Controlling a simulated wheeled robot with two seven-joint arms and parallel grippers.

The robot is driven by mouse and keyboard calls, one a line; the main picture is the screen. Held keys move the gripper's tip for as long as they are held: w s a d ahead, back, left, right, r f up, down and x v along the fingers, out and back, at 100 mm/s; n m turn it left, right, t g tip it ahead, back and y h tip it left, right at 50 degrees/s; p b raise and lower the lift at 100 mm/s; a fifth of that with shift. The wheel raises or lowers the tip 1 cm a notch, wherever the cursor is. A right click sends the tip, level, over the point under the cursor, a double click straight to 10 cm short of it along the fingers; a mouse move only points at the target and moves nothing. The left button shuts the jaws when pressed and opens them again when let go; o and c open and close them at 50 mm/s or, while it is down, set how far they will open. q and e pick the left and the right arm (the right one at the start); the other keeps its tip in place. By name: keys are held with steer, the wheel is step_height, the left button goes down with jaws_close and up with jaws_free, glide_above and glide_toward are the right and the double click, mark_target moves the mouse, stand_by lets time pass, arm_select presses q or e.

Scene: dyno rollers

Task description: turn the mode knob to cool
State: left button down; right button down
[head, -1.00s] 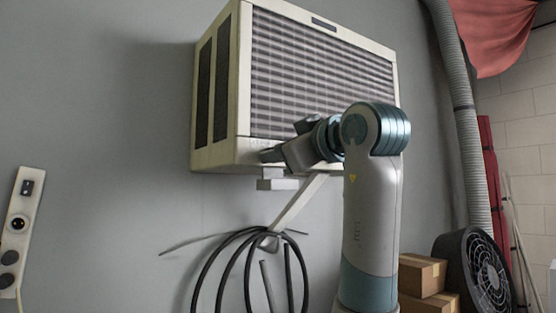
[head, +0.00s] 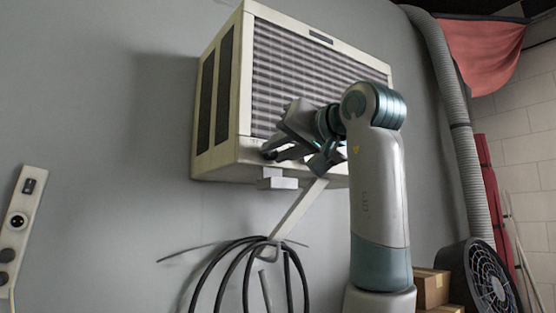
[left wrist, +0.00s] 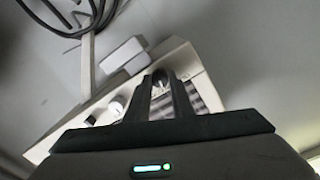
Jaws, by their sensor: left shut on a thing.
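The cooler unit (head: 315,80) hangs on the grey wall, with its lower front edge behind my left gripper. My left gripper (head: 268,153) reaches in from the right to the lower left front corner of the unit. In the left wrist view its two fingers (left wrist: 160,82) are shut on a small dark, round knob (left wrist: 160,74), which I take for the mode knob. The fingers hide part of it, and its marks and pointer cannot be read.
A bracket (head: 295,215) and a coil of black hose (head: 225,265) hang below the unit. A wall socket strip (head: 22,220) is at the left. A fan (head: 490,285), boxes (head: 430,287) and a grey duct (head: 455,120) stand at the right.

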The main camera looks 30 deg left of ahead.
arm_select(q)
steer(key=m+b, duration=0.2)
steer(key=m, duration=0.2)
steer(key=shift+m+g+b, duration=0.3)
steer(key=shift+m+b, duration=0.5)
steer(key=shift+m, duration=0.7)
steer(key=shift+r, duration=0.1)
steer(key=c, duration=1.5)
jaws_free()
steer(key=shift+w+d, duration=0.1)
steer(key=shift+w, duration=0.05)
steer(key=shift+c, duration=0.2)
